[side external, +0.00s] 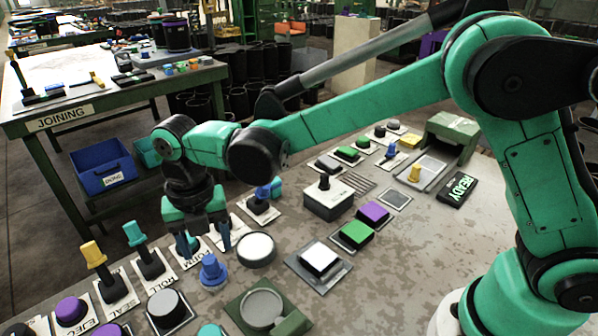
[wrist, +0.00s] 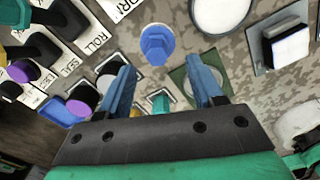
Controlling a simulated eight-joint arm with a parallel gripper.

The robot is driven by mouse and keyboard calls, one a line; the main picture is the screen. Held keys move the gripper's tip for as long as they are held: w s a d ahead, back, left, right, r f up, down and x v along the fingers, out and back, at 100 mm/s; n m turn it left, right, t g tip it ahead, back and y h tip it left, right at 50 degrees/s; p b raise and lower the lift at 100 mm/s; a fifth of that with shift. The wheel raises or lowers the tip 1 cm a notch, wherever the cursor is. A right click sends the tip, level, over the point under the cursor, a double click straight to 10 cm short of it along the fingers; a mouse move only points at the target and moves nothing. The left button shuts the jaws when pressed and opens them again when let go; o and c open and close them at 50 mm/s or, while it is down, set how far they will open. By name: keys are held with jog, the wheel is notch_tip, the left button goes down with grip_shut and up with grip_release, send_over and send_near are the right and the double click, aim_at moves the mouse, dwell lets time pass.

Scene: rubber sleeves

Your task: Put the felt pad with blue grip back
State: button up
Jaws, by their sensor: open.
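My gripper (side external: 206,243) is open and points down over the bench, with nothing between its blue fingers. It also shows in the wrist view (wrist: 159,75). A blue knob-like piece with a wide round base (side external: 213,273) stands upright on the bench close to the fingertips. The wrist view shows it from above (wrist: 157,44), beyond the fingertips and apart from them. Farther back, a small blue upright grip (side external: 391,151) stands on a light plate; I cannot tell whether its base is felt. The fingers hide part of the labelled plates.
A round white-topped disc (side external: 256,249) and a white square button (side external: 320,258) lie to the right. Levers, including a yellow-topped one (side external: 93,254), stand at left. A green fixture with a grey round (side external: 263,308) is at front. Bare bench lies at right front.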

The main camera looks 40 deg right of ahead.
aim_at(211, 259)
notch_tip(211, 259, up, 7)
jog(key=s+d+r+m+t, duration=0.3)
jog(key=d+m, duration=0.7)
jog(key=m, duration=0.4)
jog(key=s+d+f+m+t, duration=0.1)
jog(key=s+d+m+t, duration=0.1)
jog(key=m, duration=0.6)
jog(key=s+d+f+m+t, duration=0.2)
jog(key=s+d+m, duration=0.2)
jog(key=d+m, duration=0.3)
jog(key=shift+m, duration=1.2)
